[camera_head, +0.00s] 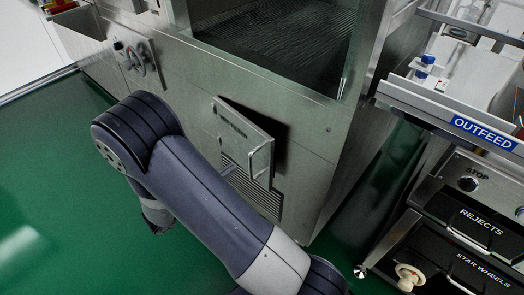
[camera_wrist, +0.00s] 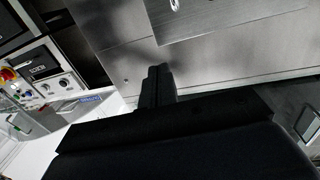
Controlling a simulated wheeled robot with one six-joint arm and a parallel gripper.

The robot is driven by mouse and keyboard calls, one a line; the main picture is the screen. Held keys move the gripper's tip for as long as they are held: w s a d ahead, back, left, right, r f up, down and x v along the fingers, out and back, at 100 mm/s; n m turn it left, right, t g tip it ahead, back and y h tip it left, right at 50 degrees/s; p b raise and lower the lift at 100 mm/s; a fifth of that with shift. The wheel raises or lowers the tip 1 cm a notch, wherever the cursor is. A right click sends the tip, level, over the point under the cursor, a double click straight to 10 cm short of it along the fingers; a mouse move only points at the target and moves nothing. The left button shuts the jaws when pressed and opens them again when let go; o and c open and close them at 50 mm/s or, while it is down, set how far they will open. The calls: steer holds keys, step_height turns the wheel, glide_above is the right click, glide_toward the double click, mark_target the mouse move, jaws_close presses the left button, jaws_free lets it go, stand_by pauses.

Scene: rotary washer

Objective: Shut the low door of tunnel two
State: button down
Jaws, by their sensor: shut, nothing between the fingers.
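A small low steel door (camera_head: 240,132) with a label too small to read is on the front of the steel machine in the head view. It stands ajar: its right side is swung out, with a dark gap behind it. A bar handle (camera_head: 260,158) is at its right edge. My arm crosses in front and below; the end of my gripper is hidden there. In the wrist view my gripper (camera_wrist: 157,72) shows its fingers together and empty, in front of a steel panel (camera_wrist: 225,28). I cannot tell whether that panel is the door, or whether the fingers touch it.
A vent grille (camera_head: 250,185) is below the door. A valve handwheel panel (camera_head: 138,58) is at the left. The outfeed bench (camera_head: 440,112) and drawers marked REJECTS (camera_head: 482,220) and STAR WHEELS stand at the right. The green floor (camera_head: 60,190) at left is clear.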

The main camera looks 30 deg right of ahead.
mark_target(268, 143)
steer(key=b+x, duration=0.1)
steer(key=x, duration=1.1)
steer(key=shift+w+d+f, duration=0.1)
steer(key=shift+d, duration=0.15)
steer(key=x, duration=0.3)
steer(key=shift+d, duration=0.35)
steer(key=shift+w+d, duration=0.1)
